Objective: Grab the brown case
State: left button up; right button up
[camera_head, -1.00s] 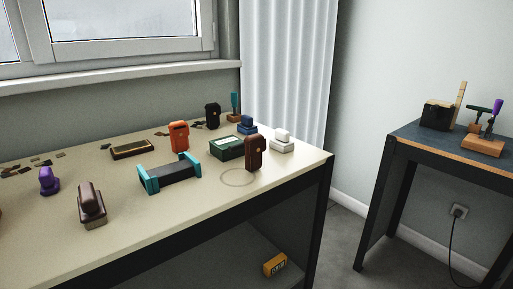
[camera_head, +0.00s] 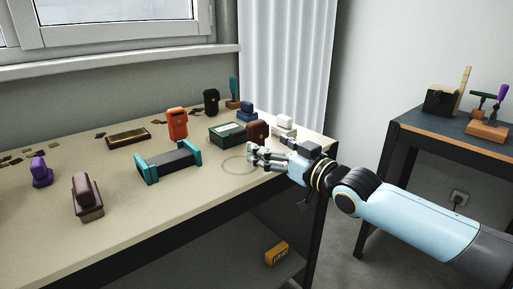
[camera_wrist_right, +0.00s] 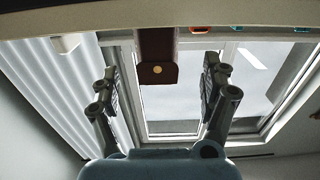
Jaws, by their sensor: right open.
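The brown case (camera_head: 258,130) stands upright near the right end of the table, its lower part hidden behind my right gripper (camera_head: 266,150). In the right wrist view, the brown case (camera_wrist_right: 157,62) with its round brass-coloured button shows upside down between the two spread fingers of my right gripper (camera_wrist_right: 160,85). There are clear gaps on both sides of it, and neither finger appears to touch it. How far the case lies beyond the fingertips is hard to tell. My left gripper is not in view.
A green box (camera_head: 226,133), a white stamp (camera_head: 285,124) and a blue stamp (camera_head: 245,113) stand close to the case. An orange case (camera_head: 177,123) and a teal-ended holder (camera_head: 167,164) are farther left. The table's front middle (camera_head: 170,210) is clear.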

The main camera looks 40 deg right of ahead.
aim_at(261, 139)
jog(key=w+b, duration=0.3)
jog(key=shift+w, duration=0.4)
jog(key=shift+w+r+b, duration=0.1)
jog(key=shift+w+b, duration=0.25)
jog(key=shift+w, duration=0.1)
jog(key=shift+r, duration=0.15)
jog(key=c, duration=1.3)
